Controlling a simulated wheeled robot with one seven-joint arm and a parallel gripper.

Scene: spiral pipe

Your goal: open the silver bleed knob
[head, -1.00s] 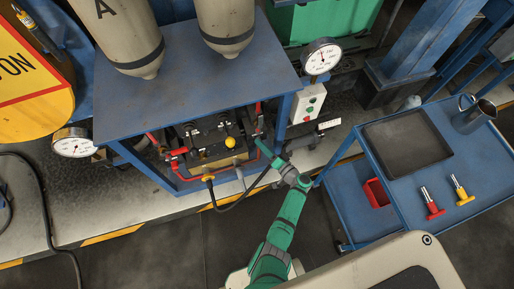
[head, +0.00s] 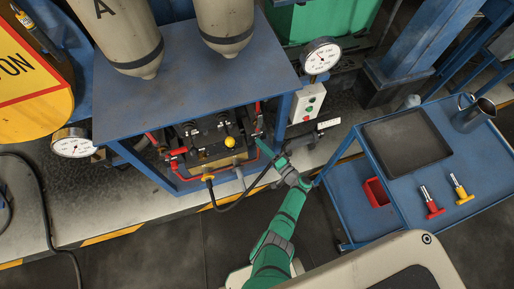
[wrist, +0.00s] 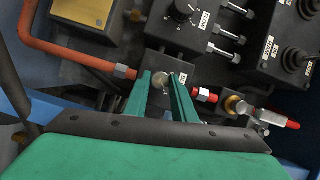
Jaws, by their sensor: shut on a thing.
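The silver bleed knob (wrist: 161,82) is a small round metal knob on a dark block in the wrist view. My gripper (wrist: 162,80) has its two green fingers on either side of the knob and is shut on it. In the head view my gripper (head: 262,143) reaches under the right side of the blue bench, at the manifold's right end. The knob itself is too small and covered to make out there.
Red pipe fittings (wrist: 205,95) and a brass valve (wrist: 236,105) lie close to the right finger. An orange pipe (wrist: 70,56) runs in from the left. The blue cart (head: 400,190) stands right of my arm.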

